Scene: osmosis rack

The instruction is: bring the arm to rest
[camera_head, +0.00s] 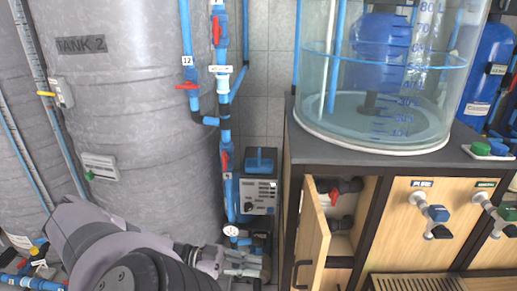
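My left arm (140,256) comes in from the lower left and reaches right along the bottom of the head view. My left gripper (246,264) is at its end, in front of the blue pipework and left of the wooden cabinet. Its fingers are small and partly lost against the pipes, so I cannot tell if they are open or shut. I see no object clearly held in it. My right arm and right gripper are not in view.
The grey tank (130,130) labelled TANK 2 stands behind my arm. Blue pipes with red valves (224,155) run beside a pump (259,190). A cabinet door (313,240) stands open close to the gripper's right. A clear water cylinder (375,100) stands on the cabinet.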

